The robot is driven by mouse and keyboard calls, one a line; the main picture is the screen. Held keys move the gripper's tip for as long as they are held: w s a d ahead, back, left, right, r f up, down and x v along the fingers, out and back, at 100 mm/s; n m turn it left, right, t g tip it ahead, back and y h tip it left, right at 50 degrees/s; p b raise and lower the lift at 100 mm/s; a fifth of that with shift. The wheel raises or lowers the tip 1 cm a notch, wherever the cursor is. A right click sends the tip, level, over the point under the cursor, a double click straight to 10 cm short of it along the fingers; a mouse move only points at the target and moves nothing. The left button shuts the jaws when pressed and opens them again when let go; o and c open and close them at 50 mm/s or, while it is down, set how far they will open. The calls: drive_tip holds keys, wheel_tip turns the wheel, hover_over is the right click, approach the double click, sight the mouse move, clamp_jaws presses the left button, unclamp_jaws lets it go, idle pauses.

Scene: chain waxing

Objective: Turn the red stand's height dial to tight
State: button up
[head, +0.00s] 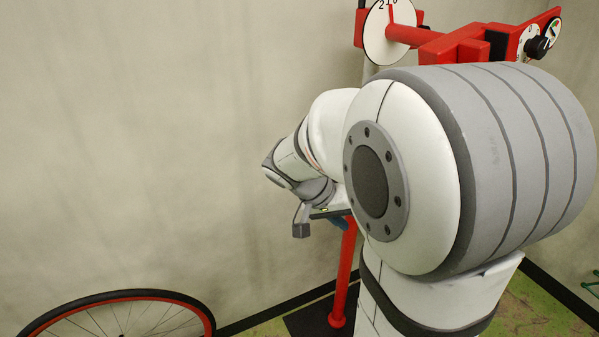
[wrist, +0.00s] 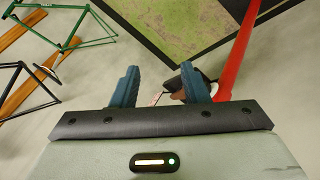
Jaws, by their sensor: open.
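The red stand (head: 343,275) rises behind my arm, its lower post and foot showing in the head view. Its post also crosses the right of the wrist view (wrist: 238,58). A small dark knob-like part (wrist: 184,80) shows between and behind my blue fingers, close to the right finger and next to the post. It may be the height dial; its setting cannot be read. My gripper (wrist: 161,77) is open, with no object clearly held. In the head view the gripper is mostly hidden behind my arm, near the post.
At the stand's top are a round white dial (head: 378,42) and a black knob (head: 537,47) on a red arm. A red-rimmed wheel (head: 130,298) is at lower left. Green (wrist: 75,25) and black (wrist: 28,100) bike frames show in the wrist view. The wall at left is clear.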

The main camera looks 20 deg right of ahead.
drive_tip(key=w+d+f+m+t+h+b, duration=0.1)
drive_tip(key=w+d+f+m+h+b, duration=0.4)
drive_tip(key=w+f, duration=0.45)
drive_tip(key=w+d+f+m+t+h+b, duration=0.25)
drive_tip(key=w+d+f+h+b, duration=0.3)
drive_tip(key=w+d+f, duration=0.35)
drive_tip(key=shift+m+g, duration=0.25)
drive_tip(key=shift+g, duration=0.2)
drive_tip(key=d, duration=0.4)
drive_tip(key=w+d+r, duration=0.1)
drive_tip(key=d, duration=0.1)
drive_tip(key=shift+w, duration=0.1)
drive_tip(key=shift+c, duration=0.3)
drive_tip(key=shift+f+y, duration=0.2)
drive_tip(key=shift+y, duration=0.05)
drive_tip(key=c, duration=0.8)
